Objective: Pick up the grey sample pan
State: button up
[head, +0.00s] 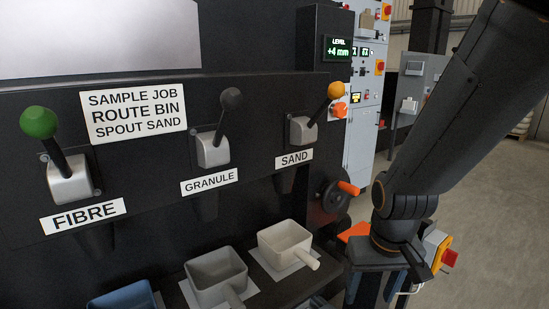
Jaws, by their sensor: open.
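The grey sample pan (217,277) sits on a pale sheet on the dark ledge, below the GRANULE spout. Its handle points toward the lower right and runs to the bottom edge of the picture. A cream pan (285,243) stands behind it to the right, and a blue pan (122,300) is to its left, cut off by the bottom edge. My gripper (374,290) hangs at the lower right, well to the right of the grey pan and apart from it. It is open, and its fingertips are partly out of the picture.
Levers with green (39,122), dark (232,98) and orange (336,90) knobs stand on the panel above the pans. An orange-handled wheel (347,188) sits between the cream pan and my arm. Grey control cabinets (361,120) stand behind. Open floor (490,190) lies at right.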

aim_at(218, 276)
jog(key=z, duration=0.1)
jog(key=k, duration=1.05)
jog(key=u, duration=0.95)
jog(key=i, duration=0.85)
jog(key=z, duration=0.25)
